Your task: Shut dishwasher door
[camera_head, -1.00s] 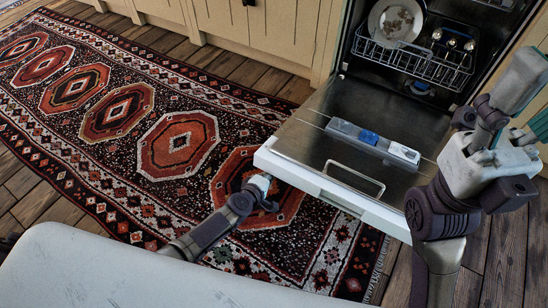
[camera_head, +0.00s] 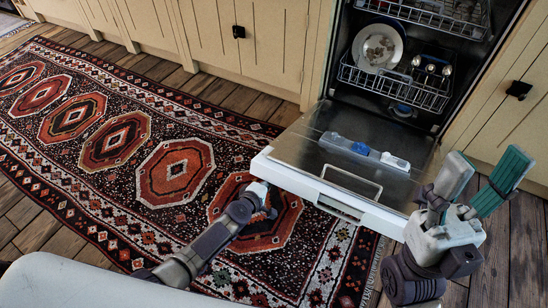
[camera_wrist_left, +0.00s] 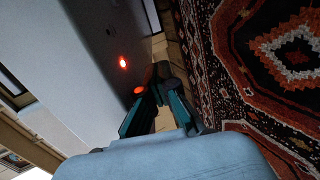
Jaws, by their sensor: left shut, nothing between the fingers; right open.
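The dishwasher door (camera_head: 300,151) hangs open toward me, tilted down, with its inner side up. A wire handle (camera_head: 352,178) and a blue-and-white dispenser strip (camera_head: 364,152) show on it. My left gripper's arm reaches to the door's front left corner in the head view; its fingers are hidden beneath the edge there. In the left wrist view the left gripper (camera_wrist_left: 157,86) is shut and empty, beside a large grey panel that I cannot identify for sure. My right gripper (camera_head: 486,170) is open and empty, right of the door, its green fingers pointing up and right.
The dishwasher's lower rack (camera_head: 398,84) holds a plate (camera_head: 378,48) and cutlery, inside the cavity. An upper rack (camera_head: 440,14) shows above. Cream cabinets (camera_head: 255,45) stand on both sides. A patterned rug (camera_head: 110,140) covers the floor at left.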

